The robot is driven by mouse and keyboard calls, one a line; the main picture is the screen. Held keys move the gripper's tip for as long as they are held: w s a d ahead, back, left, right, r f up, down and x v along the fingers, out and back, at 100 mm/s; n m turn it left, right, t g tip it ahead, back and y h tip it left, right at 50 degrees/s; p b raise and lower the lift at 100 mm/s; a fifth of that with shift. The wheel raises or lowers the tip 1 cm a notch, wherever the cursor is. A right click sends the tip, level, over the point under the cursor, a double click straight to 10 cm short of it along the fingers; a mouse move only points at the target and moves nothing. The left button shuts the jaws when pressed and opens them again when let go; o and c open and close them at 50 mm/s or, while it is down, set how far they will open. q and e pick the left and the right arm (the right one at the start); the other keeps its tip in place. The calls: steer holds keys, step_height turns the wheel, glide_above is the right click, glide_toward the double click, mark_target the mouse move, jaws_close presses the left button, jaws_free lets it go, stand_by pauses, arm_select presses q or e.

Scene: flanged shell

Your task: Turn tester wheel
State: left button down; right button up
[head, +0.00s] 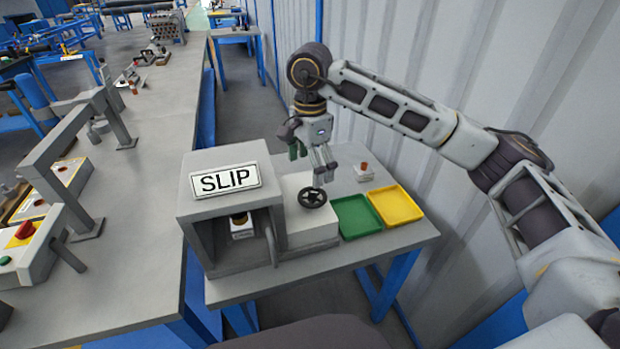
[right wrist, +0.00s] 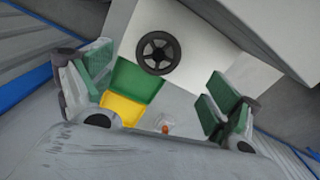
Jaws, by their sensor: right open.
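The tester wheel (head: 312,197) is a small black spoked handwheel on top of a white block beside the grey box labelled SLIP (head: 224,181). It also shows in the right wrist view (right wrist: 158,53), near the top middle. My right gripper (head: 323,178) hangs just above and slightly behind the wheel, fingers pointing down. In the right wrist view its green-padded fingers (right wrist: 155,95) are wide apart with nothing between them, and the wheel lies beyond them, apart from both. My left gripper is in neither view.
A green tray (head: 357,217) and a yellow tray (head: 395,205) lie right of the tester. A small part with an orange top (head: 364,170) stands behind them. A long grey bench (head: 130,215) with devices runs along the left. A corrugated wall (head: 430,60) rises behind my right arm.

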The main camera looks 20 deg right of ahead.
steer(key=shift+r, duration=1.8)
